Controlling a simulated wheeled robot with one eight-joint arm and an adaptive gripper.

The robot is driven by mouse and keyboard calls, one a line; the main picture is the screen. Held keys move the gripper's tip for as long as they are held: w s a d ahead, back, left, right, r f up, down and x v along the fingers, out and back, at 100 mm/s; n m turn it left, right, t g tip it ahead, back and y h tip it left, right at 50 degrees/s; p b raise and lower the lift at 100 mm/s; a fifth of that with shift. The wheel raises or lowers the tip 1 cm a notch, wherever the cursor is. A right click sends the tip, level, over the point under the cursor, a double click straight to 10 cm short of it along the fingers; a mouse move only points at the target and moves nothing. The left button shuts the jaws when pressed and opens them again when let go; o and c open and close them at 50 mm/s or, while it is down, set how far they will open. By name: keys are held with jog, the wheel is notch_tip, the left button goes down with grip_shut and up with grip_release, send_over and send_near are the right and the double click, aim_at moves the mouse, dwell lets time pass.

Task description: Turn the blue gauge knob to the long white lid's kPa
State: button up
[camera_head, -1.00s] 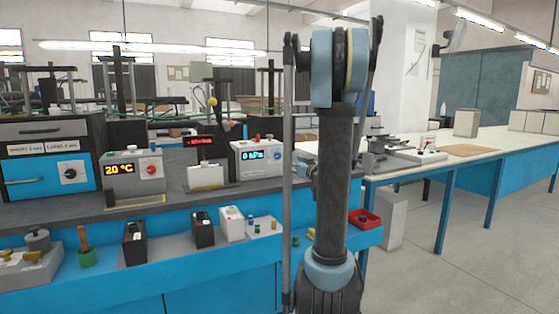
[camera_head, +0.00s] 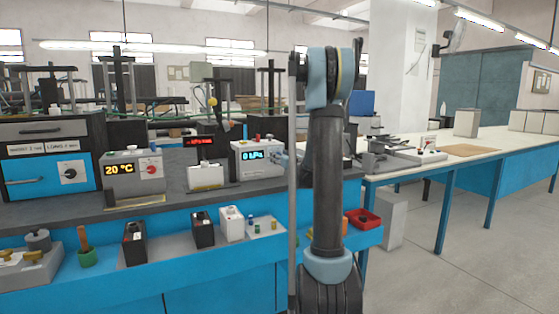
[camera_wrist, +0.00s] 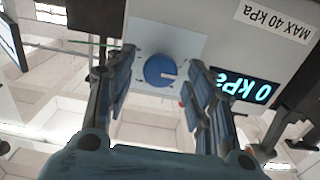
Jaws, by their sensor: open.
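The blue gauge knob (camera_wrist: 160,70) is round, with a white pointer line toward the right of the wrist view. It sits on a pale plate on the gauge box, beside a display (camera_wrist: 240,87) reading 0 kPa upside down. My gripper (camera_wrist: 160,62) is open, its fingers on either side of the knob; contact cannot be told. In the head view the gauge box (camera_head: 251,169) stands on the bench, its right part hidden by my gripper and arm. A white-topped box (camera_head: 231,224) stands on the lower shelf; any writing on its lid is unreadable.
A MAX 40 kPa label (camera_wrist: 273,20) is on the gauge box. A 20 °C unit (camera_head: 124,184) and a box with a red display (camera_head: 205,177) stand to its left. Dark boxes (camera_head: 135,243) are on the lower shelf, and a red tray (camera_head: 363,219) is at right.

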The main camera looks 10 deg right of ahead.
jog(key=shift+c, duration=0.4)
jog(key=c, duration=1)
jog(key=shift+o, duration=0.2)
jog(key=shift+m, duration=0.4)
jog(key=m, duration=1)
jog(key=shift+d+m, duration=0.25)
jog(key=shift+m, duration=0.15)
jog(key=shift+f, duration=0.1)
jog(key=o, duration=1)
jog(key=shift+d, duration=0.1)
jog(key=shift+o, duration=0.2)
